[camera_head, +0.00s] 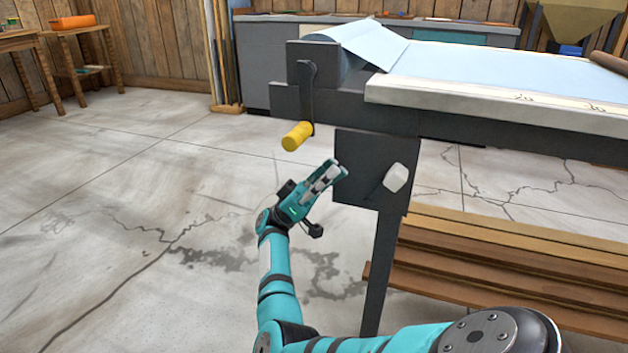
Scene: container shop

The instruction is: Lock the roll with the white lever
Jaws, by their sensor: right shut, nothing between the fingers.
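The white lever (396,178) has a pale blocky knob on a thin dark rod. It sits on a dark square plate (362,160) at the left end of the table frame. My right gripper (338,170) is shut and empty, at the left edge of the plate and left of the lever, apart from the knob. I cannot tell whether it touches the plate. The roll itself is not clearly visible; a light blue sheet (362,42) comes over the dark end housing (305,68). My left gripper is not in view.
A crank with a yellow handle (297,136) hangs above my right gripper. The white table edge (500,105) juts out at the right. Stacked wooden boards (490,258) lie below it. The concrete floor at the left is open, with a wooden stand (75,32) far back.

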